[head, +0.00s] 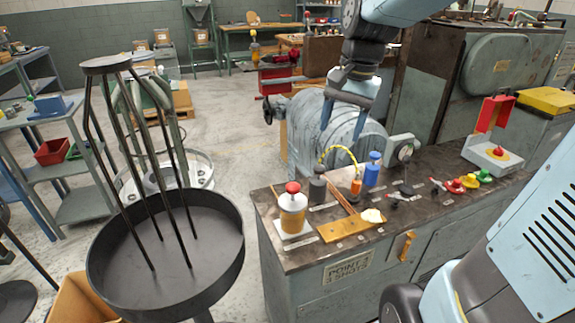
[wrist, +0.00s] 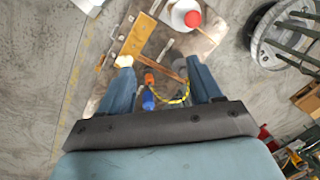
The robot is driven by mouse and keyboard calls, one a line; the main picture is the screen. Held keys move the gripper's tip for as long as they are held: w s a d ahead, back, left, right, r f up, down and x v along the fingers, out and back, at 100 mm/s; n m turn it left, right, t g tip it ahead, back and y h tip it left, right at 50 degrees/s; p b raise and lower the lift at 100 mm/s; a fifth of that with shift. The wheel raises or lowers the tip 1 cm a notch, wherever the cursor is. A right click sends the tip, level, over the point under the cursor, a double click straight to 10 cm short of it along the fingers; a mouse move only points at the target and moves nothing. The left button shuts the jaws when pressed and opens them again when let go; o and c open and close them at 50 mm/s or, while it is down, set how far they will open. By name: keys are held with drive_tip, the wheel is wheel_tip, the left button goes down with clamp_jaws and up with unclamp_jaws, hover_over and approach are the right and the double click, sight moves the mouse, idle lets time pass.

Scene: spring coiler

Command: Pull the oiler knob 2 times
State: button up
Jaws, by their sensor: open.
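The oiler looks to be the amber jar (head: 292,214) on a white base at the front left corner of the bench. Its round red knob (head: 293,187) sits on top, and the knob also shows in the wrist view (wrist: 193,18) near the top edge. My gripper (head: 347,115) is open and empty, above the bench and behind and to the right of the oiler. In the wrist view its fingers (wrist: 158,68) point toward the bench, with the knob beyond them and nothing between the tips touching them.
Coloured buttons (head: 469,181) and an open red-lidded box (head: 494,152) are further right. A black round tray (head: 165,260) stands left of the bench.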

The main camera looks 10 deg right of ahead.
sight(293, 185)
drive_tip(key=w+a+f+m+g+y, duration=0.2)
drive_tip(key=w+a+f+m+g, duration=0.25)
drive_tip(key=w, duration=0.45)
drive_tip(key=shift+t, duration=0.45)
drive_tip(key=x, duration=1.4)
drive_tip(key=shift+s+a+f, duration=0.2)
drive_tip(key=shift+s, duration=0.05)
drive_tip(key=shift+c, duration=0.2)
clamp_jaws()
